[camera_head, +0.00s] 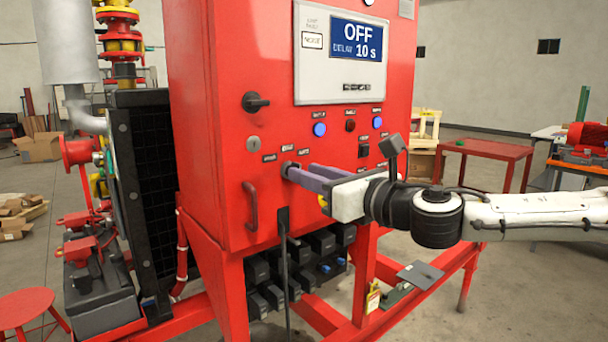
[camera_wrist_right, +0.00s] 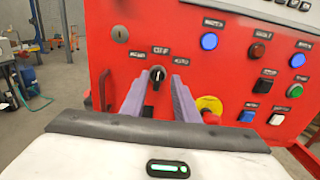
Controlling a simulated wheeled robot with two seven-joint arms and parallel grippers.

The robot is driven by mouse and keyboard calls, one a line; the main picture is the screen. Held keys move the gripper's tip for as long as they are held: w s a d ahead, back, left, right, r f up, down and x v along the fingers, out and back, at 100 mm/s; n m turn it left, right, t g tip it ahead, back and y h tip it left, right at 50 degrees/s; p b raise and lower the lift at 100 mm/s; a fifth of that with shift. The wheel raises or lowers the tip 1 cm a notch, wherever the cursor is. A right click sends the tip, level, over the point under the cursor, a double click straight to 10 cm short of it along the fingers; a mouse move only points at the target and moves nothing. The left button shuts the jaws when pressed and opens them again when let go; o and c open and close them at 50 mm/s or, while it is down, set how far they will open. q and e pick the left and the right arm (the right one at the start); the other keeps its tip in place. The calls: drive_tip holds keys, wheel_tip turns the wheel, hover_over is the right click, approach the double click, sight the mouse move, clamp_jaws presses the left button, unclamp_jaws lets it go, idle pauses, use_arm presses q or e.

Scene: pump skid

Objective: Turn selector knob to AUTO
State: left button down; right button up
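The black selector knob (camera_wrist_right: 157,73) sits on the red cabinet front in the right wrist view. Its pale mark looks near the top, and the small labels around it are too blurred to read surely. My right gripper (camera_wrist_right: 159,82) is open, with one purple finger on each side of the knob; I cannot tell whether they touch it. In the head view, the right gripper (camera_head: 289,169) reaches the panel from the right and its fingers largely hide the knob. The display (camera_head: 356,40) reads OFF and DELAY 10 s. My left gripper is not in view.
A yellow-collared red emergency button (camera_wrist_right: 209,107) is just right of the fingers. Blue, red and black buttons lie farther right. A key lock (camera_head: 253,143), black rotary handle (camera_head: 256,102) and red door handle (camera_head: 250,206) are to the left on the cabinet (camera_head: 225,60).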

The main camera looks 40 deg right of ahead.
drive_tip(key=shift+w+a+f, duration=0.1)
drive_tip(key=shift+w+a, duration=0.15)
drive_tip(key=shift+w, duration=0.65)
clamp_jaws()
